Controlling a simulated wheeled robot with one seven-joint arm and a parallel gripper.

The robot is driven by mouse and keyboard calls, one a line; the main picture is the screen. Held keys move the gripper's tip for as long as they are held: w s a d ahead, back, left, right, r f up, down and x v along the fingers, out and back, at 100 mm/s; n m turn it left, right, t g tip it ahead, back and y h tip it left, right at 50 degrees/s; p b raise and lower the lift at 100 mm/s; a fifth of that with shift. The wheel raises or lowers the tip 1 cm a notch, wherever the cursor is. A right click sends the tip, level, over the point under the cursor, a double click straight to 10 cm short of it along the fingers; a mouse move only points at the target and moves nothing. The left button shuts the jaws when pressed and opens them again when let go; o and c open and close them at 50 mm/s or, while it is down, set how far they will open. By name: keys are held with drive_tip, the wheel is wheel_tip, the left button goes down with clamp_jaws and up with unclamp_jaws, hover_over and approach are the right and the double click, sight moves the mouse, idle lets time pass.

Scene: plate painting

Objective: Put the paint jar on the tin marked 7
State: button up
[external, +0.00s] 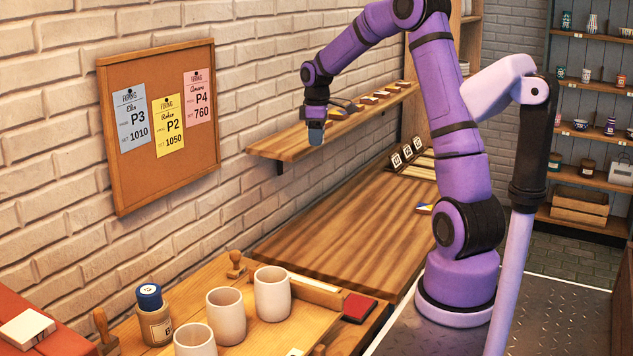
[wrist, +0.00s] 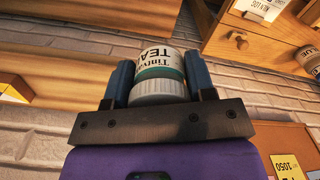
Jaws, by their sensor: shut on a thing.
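My gripper (external: 316,128) is raised in front of the brick wall, near the left end of the wall shelf. In the wrist view my gripper (wrist: 157,85) is shut on a paint jar (wrist: 160,72) with a white ribbed lid, a teal band and a label reading "TEA…", partly cut off. The lid end is toward my palm. In the external view the jar cannot be told apart from the fingers. Several small flat tins (external: 368,99) stand in a row on the shelf. No 7 can be read on them.
The wall shelf (external: 290,145) has bare wood at its left end. Number cards (external: 408,153) stand at the back of the wooden bench (external: 345,225). White cups (external: 272,293) and a blue-lidded bottle (external: 155,318) stand at the front. A corkboard (external: 165,180) hangs on the wall.

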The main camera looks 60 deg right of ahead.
sight(149, 289)
drive_tip(key=w+a+n, duration=0.2)
drive_tip(key=a+n, duration=0.1)
drive_tip(key=a, duration=1.2)
drive_tip(key=w+a+n, duration=0.2)
drive_tip(key=a, duration=1.4)
drive_tip(key=s+a+n, duration=0.3)
drive_tip(key=s+a, duration=0.3)
drive_tip(key=a, duration=0.7)
drive_tip(key=s+a+n, duration=0.2)
drive_tip(key=s+a, duration=0.4)
drive_tip(key=a, duration=0.6)
wheel_tip(149, 289, down, 11)
drive_tip(key=shift+w+a, duration=0.3)
drive_tip(key=shift+w, duration=0.1)
drive_tip(key=w+a, duration=0.1)
drive_tip(key=w, duration=0.3)
drive_tip(key=w+a+f, duration=0.1)
drive_tip(key=w+a, duration=0.1)
drive_tip(key=w, duration=0.3)
drive_tip(key=w+a, duration=0.2)
drive_tip(key=w, duration=0.3)
drive_tip(key=shift+w+f, duration=0.2)
drive_tip(key=shift+f, duration=1.8)
drive_tip(key=shift+f, duration=0.2)
